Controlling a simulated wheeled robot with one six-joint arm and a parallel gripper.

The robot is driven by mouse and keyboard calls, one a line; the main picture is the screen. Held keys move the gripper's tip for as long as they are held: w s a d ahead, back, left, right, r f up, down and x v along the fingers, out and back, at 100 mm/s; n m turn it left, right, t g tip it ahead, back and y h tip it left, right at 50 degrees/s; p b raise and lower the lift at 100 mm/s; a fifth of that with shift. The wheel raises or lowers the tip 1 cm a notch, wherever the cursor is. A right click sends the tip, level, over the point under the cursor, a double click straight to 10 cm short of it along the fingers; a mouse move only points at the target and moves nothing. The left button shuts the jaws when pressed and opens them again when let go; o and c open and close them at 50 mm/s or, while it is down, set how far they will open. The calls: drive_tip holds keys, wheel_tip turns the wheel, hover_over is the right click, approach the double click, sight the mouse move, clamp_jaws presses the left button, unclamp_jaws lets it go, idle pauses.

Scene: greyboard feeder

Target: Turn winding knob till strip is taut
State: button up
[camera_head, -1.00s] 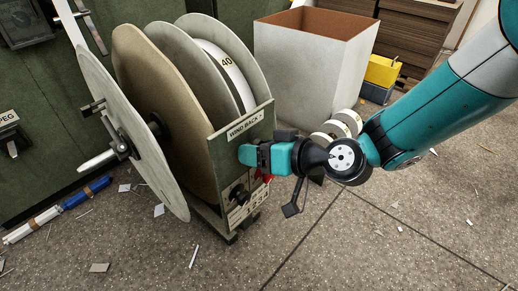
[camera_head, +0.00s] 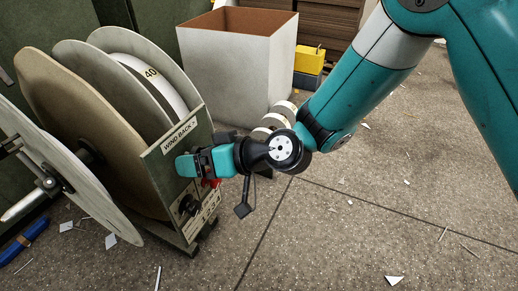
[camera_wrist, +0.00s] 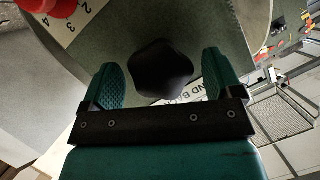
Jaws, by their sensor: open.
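The black lobed knob (camera_wrist: 162,70) is on the green panel in the wrist view, beside the "WIND BACK" label (camera_head: 180,136). My gripper (camera_wrist: 160,78) is open, with one teal finger on each side of the knob. A small gap seems to show on both sides, but I cannot tell whether either finger touches. In the head view my gripper (camera_head: 184,166) is at the panel and hides this knob. A white band marked "40" (camera_head: 152,74) is wound between grey discs. I cannot tell how tight it is.
A red knob (camera_wrist: 45,4) with a numbered scale is beside the black one. A tan disc (camera_head: 70,120) and a pale disc (camera_head: 75,185) stand left. A large open box (camera_head: 235,75) stands behind. The floor right is mostly clear.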

drive_tip(key=p+v, duration=0.4)
drive_tip(key=v, duration=1.2)
drive_tip(key=shift+d+r, duration=0.15)
drive_tip(key=shift+d, duration=0.25)
